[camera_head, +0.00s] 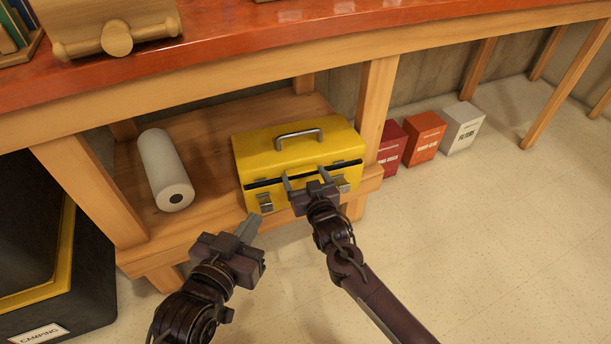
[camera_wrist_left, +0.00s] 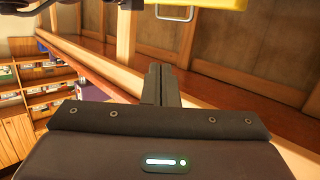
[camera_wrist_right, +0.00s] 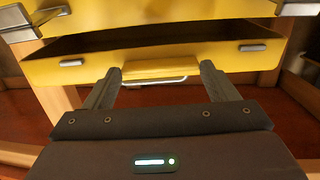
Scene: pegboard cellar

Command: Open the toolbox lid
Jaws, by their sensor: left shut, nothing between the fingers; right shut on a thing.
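The yellow toolbox (camera_head: 262,160) sits on the low wooden shelf, with a grey handle (camera_head: 299,134) on its lid (camera_head: 325,137). A narrow dark gap runs between lid and body; it shows clearly in the right wrist view, so the lid is slightly raised. The latches (camera_head: 265,203) on the front hang apart from the lid. My right gripper (camera_head: 304,180) is at the middle of the toolbox front, shut on the lid's front edge (camera_wrist_right: 160,70). My left gripper (camera_head: 250,226) is shut and empty, in front of the toolbox's lower left corner.
A white paper roll (camera_head: 163,168) lies left of the toolbox on the shelf (camera_head: 207,145).

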